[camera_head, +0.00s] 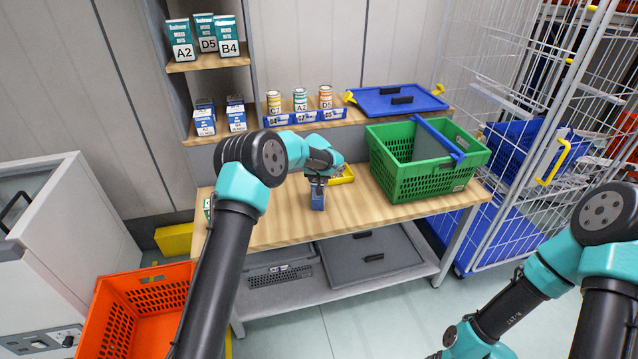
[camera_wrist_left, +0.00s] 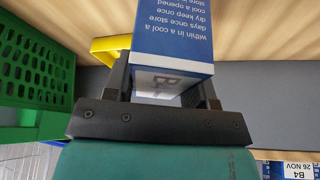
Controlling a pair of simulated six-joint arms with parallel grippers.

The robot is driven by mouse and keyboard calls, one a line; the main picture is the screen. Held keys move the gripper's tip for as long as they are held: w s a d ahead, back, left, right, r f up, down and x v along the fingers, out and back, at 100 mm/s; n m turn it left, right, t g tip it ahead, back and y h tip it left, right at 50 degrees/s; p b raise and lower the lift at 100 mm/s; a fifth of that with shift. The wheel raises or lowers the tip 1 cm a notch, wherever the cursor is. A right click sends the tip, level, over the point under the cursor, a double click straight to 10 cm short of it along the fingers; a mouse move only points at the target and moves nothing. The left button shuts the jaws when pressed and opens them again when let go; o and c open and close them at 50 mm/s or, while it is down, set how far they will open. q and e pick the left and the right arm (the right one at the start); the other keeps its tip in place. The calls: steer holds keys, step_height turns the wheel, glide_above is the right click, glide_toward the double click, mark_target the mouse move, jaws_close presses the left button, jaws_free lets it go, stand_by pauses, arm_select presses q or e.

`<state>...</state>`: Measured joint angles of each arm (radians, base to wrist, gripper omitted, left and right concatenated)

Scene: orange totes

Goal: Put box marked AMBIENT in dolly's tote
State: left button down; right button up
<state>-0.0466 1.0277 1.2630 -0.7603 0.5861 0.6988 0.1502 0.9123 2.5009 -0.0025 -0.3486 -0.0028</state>
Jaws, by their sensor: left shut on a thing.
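My left gripper (camera_head: 318,184) is shut on a small blue and white box (camera_head: 317,201) over the front middle of the wooden bench. In the left wrist view the box (camera_wrist_left: 172,35) sits between the two fingers (camera_wrist_left: 162,85), with small white print on its blue side and a partly hidden code on its white face. I cannot read AMBIENT on it. I cannot tell whether it touches the bench. An orange tote (camera_head: 128,304) stands low at the left, partly behind my left arm; I cannot see a dolly under it. My right gripper is out of view.
Shelves behind hold blue and white boxes (camera_head: 204,121), cans (camera_head: 300,99) and teal cartons (camera_head: 181,40). A wire cage (camera_head: 510,140) stands right; a grey cabinet (camera_head: 75,240) stands left.

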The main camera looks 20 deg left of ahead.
arm_select(q)
step_height(320, 180, up, 4)
steer(key=shift+r, duration=0.1)
steer(key=s+d+r, duration=0.1)
steer(key=s+d, duration=0.3)
steer(key=s, duration=1.1)
steer(key=shift+s+d, duration=0.2)
stand_by(0.4)
